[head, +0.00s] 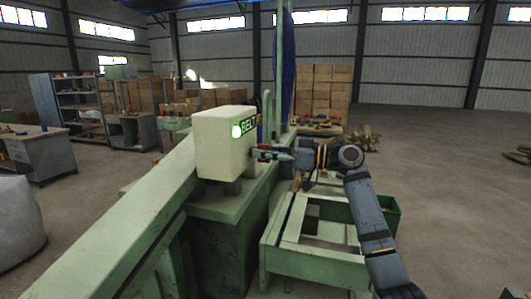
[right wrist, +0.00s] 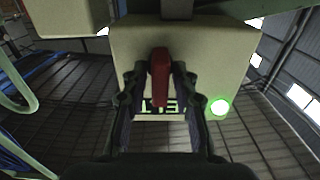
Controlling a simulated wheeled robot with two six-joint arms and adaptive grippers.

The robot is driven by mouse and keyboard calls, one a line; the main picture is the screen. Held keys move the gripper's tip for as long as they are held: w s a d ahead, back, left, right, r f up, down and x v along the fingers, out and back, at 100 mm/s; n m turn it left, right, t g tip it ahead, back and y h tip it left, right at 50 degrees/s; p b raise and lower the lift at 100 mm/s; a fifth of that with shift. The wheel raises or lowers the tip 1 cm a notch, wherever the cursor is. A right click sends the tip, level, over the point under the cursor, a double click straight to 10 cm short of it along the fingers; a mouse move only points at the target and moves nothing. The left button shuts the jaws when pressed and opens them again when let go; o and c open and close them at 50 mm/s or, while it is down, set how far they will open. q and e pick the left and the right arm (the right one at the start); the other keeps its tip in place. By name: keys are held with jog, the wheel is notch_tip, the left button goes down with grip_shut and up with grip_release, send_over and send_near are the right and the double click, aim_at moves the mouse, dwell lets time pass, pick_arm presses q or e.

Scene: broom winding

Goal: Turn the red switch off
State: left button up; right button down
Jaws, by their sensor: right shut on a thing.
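The cream control box (head: 222,145) stands on the green machine and carries a "BELT" label (head: 249,126) and a lit green lamp (head: 237,131). The red switch (right wrist: 159,75) shows in the right wrist view on the box face, between the two fingers of my right gripper (right wrist: 158,80). In the head view my right gripper (head: 268,154) reaches the box's right side from the right and is shut on the switch, which is mostly hidden there. The box appears upside down in the right wrist view, with the green lamp (right wrist: 219,107) lit. My left gripper is not in view.
The green machine beam (head: 130,225) runs to the lower left. A green open frame (head: 310,255) stands below my right arm. A workbench (head: 40,152) and shelves (head: 82,103) stand at the left. Stacked boxes (head: 322,88) are behind. The floor at right is largely clear.

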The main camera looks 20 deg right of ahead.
jog(key=m, duration=0.5)
jog(key=shift+r, duration=0.15)
jog(key=m+p, duration=0.1)
jog(key=m, duration=0.3)
jog(key=shift+w+d+m, duration=0.1)
jog(key=shift+w+m, duration=0.05)
jog(key=shift+m, duration=0.15)
jog(key=m+p, duration=0.1)
jog(key=m, duration=0.2)
jog(key=shift+p, duration=0.4)
jog(key=shift+m+p, duration=1.15)
jog(key=shift+m, duration=1.35)
jog(key=shift+f, duration=0.2)
jog(key=c, duration=1.3)
grip_release()
jog(key=shift+c, duration=0.2)
jog(key=shift+w+f, duration=0.1)
